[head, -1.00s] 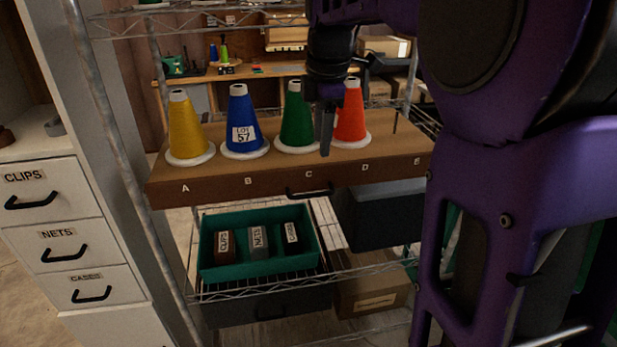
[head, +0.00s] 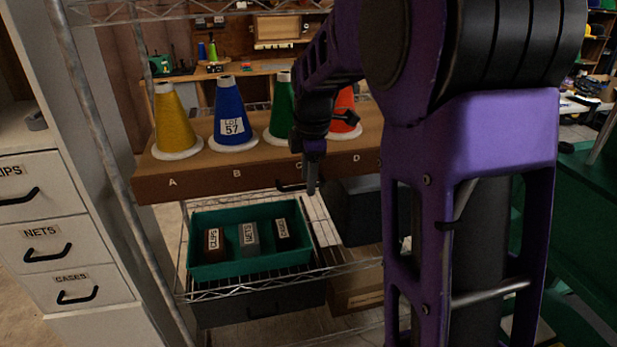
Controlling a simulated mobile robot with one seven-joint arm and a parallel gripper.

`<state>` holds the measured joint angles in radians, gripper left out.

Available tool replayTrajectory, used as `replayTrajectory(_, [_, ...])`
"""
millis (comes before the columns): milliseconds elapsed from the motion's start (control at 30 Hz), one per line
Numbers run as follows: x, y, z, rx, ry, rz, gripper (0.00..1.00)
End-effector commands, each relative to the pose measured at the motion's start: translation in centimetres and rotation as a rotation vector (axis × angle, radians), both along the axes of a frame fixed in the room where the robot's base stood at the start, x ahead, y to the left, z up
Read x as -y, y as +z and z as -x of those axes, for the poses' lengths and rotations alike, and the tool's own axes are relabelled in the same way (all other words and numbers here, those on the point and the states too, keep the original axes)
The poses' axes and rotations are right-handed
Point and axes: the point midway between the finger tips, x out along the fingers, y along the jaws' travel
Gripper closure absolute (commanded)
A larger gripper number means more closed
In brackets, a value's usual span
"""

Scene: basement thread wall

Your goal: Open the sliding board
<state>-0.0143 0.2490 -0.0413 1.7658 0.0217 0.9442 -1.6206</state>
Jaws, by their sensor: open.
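The sliding board (head: 215,184) is a brown wooden shelf board with letters along its front edge, held in a wire rack. A dark handle (head: 289,187) shows on its front edge below the letter C. Yellow (head: 171,118), blue (head: 229,108), green (head: 281,104) and red (head: 344,108) thread cones stand on it in a row. My gripper (head: 312,186) points down in front of the board's edge, beside the right part of the handle in the picture. It is open, with the fingers seen nearly edge-on. Contact with the handle cannot be told. My arm hides the board's right end.
A green bin (head: 205,268) with small labelled blocks sits on the wire shelf below. A dark box (head: 357,212) and a cardboard box (head: 352,294) are to its right. A white drawer cabinet (head: 45,190) stands left, close to the rack post (head: 104,150).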

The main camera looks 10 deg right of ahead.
Motion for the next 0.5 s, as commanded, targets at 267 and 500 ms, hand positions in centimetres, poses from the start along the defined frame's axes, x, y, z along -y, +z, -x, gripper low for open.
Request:
replayTrajectory(267, [0.01, 0.04, 0.02, 0.0, 0.0, 0.0, 0.91])
replayTrajectory(500, [0.01, 0.05, 0.02, 0.0, 0.0, 0.0, 1.0])
